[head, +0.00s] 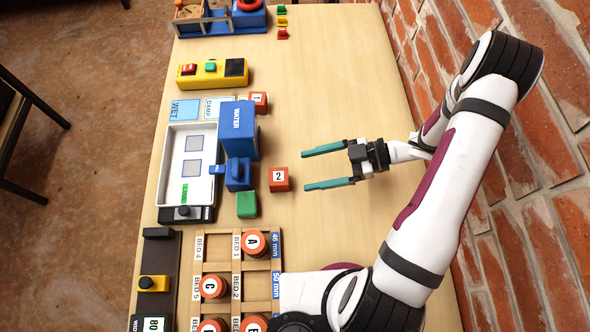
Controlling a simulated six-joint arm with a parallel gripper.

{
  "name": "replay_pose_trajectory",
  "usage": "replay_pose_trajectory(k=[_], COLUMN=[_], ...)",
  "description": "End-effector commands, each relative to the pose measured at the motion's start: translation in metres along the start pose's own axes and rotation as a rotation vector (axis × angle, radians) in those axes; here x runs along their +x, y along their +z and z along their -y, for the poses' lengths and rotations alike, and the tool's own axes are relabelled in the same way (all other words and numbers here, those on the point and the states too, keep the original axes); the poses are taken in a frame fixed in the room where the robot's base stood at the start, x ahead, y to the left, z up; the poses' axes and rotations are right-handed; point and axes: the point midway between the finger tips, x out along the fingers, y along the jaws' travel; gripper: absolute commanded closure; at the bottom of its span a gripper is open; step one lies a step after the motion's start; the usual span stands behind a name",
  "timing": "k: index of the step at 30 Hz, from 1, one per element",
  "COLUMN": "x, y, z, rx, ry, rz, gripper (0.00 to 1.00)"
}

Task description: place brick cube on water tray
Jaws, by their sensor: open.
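A brick-red cube marked 2 (279,179) sits on the table, right of the blue water unit. Another brick-red cube marked 1 (260,101) sits farther up, partly hidden behind the blue unit. The white water tray (164,162) is at the left, with two grey squares and a green mark on its floor; no cube shows in it. The blue unit marked WATER (238,125) stands at its right side. My gripper (307,170) is open and empty, its teal fingers pointing left. Its fingertips are just right of cube 2 in the picture; their height above the table is unclear.
A green block (246,204) lies below cube 2. A wooden rack (222,239) with round red lettered pieces stands nearer. A yellow button box (213,74) and WET and DAMP cards lie farther up. A brick wall (510,165) bounds the right; the upper right table is clear.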

Motion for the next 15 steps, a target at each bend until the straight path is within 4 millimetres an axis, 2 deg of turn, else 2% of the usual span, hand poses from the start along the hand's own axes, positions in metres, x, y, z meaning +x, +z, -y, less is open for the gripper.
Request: replay_pose_trajectory(k=[2, 4, 5, 6, 8, 9, 10, 11, 12, 13, 14, 15], x=[-0.009, -0.016, -0.021, -0.035, -0.071, -0.103, -0.127, -0.15, -0.175, -0.188, -0.196, -0.195], y=[0.0, 0.0, -0.001, -0.004, -0.016, -0.029, -0.041, -0.053, -0.069, -0.08, -0.089, -0.1], z=[-0.003, -0.028, -0.048, -0.082, -0.13, -0.151, -0.156, -0.154, -0.139, -0.119, -0.095, -0.057], rx=[0.001, 0.007, 0.016, 0.036, 0.098, 0.167, 0.235, 0.316, 0.449, 0.564, 0.694, 0.878], ry=[0.011, 0.099, 0.174, 0.31, 0.572, 0.76, 0.893, 1.019, 1.168, 1.262, 1.338, 1.403], rz=[0.012, 0.097, 0.165, 0.278, 0.468, 0.583, 0.656, 0.714, 0.772, 0.801, 0.816, 0.818], gripper=[0.14, 0.14, 0.14, 0.14, 0.14, 0.14, 0.14, 0.14, 0.14, 0.14, 0.14, 0.14])
